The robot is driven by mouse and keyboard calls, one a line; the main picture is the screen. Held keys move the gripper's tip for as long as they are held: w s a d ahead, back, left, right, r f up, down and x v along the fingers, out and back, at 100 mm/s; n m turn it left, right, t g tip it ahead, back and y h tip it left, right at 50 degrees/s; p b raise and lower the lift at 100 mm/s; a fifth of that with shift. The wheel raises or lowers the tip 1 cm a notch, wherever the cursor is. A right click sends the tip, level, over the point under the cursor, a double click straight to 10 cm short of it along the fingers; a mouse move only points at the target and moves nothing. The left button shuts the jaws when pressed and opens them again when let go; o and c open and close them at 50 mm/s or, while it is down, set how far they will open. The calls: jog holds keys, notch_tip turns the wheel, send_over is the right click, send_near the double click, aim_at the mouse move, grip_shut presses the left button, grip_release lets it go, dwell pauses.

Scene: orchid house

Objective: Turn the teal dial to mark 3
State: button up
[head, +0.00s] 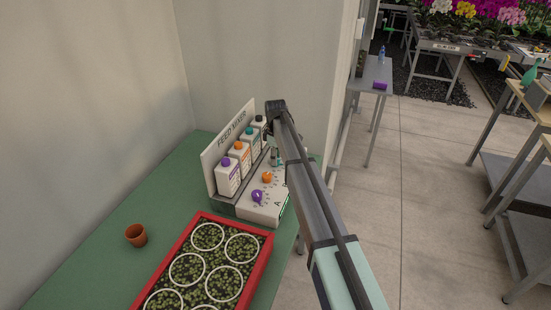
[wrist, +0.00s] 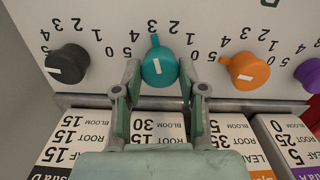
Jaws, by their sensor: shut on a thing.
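The teal dial (wrist: 158,68) sits on the white sloping panel of the feed mixer (head: 266,195). In the wrist view the panel's numbers appear upside down. In the head view my arm and gripper hide most of the dial.
A black dial (wrist: 67,65), an orange dial (wrist: 245,71) and a purple dial (wrist: 309,74) flank it. Bottles (head: 228,176) stand behind the panel. A red seedling tray (head: 268,238) and a terracotta pot (head: 136,235) are on the green bench (head: 95,255).

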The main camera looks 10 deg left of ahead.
dwell(0.4)
jog(key=o, duration=1.1)
jog(key=shift+f, duration=0.1)
jog(key=shift+o, duration=0.2)
notch_tip(320, 180, up, 12)
